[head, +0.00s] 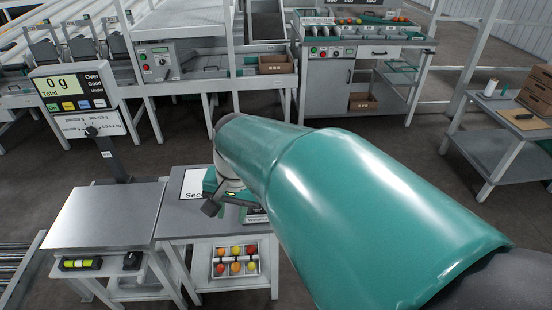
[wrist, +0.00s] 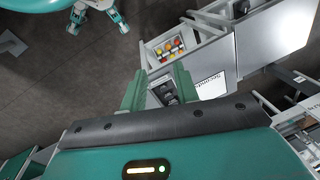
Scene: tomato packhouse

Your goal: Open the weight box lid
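My gripper (wrist: 160,76) shows in the wrist view with its two green fingers apart and nothing held between them. A small dark box (wrist: 167,94), which looks like the weight box, shows in the gap between the fingers, on the grey table. Its details are too small to tell whether its lid is open or shut. In the head view my gripper (head: 222,188) is over the same table, and my teal arm hides much of it. The edge of a dark box (head: 256,216) shows just right of the gripper. I cannot tell whether they touch.
A white sheet with printed text (head: 196,184) lies beside the gripper. A tray of red, orange and yellow tomatoes (head: 236,278) sits below the table's front edge. A scale with a bare steel platform (head: 105,215) and a display reading 0 g (head: 70,88) stands at the left.

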